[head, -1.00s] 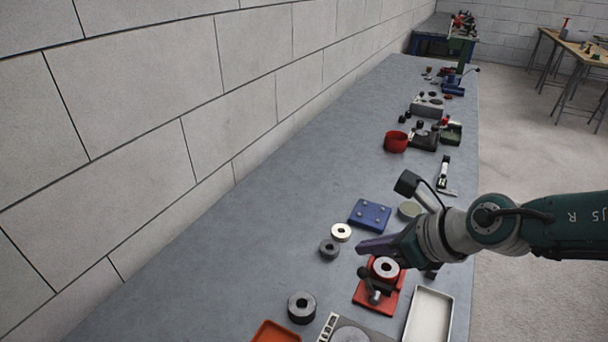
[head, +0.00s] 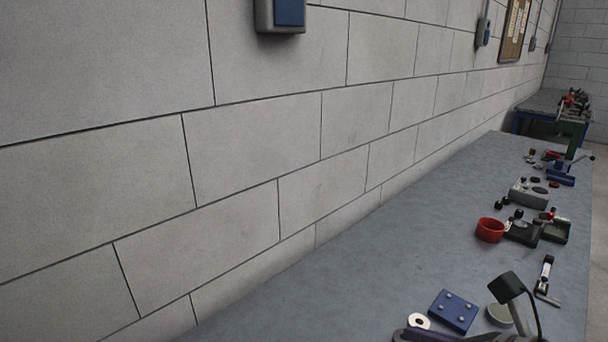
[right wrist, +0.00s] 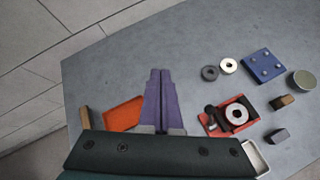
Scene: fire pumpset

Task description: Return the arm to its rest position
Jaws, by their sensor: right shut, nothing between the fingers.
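My right gripper (right wrist: 160,72) shows its two purple fingers shut together with nothing between them, in the right wrist view. It hangs over the grey bench (right wrist: 110,85), between an orange tray (right wrist: 122,114) on its left and a red fixture (right wrist: 214,129) holding a pale ring (right wrist: 237,114) on its right. In the head view only a purple part of this gripper (head: 408,334) shows at the bottom edge. My left gripper is in neither view.
A blue plate with pegs (head: 453,311), a pale ring (head: 419,321) and a red cup (head: 490,230) stand on the bench. Black and grey fixtures stand farther back. A block wall (head: 250,150) borders the bench on the left. The bench strip beside the wall is clear.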

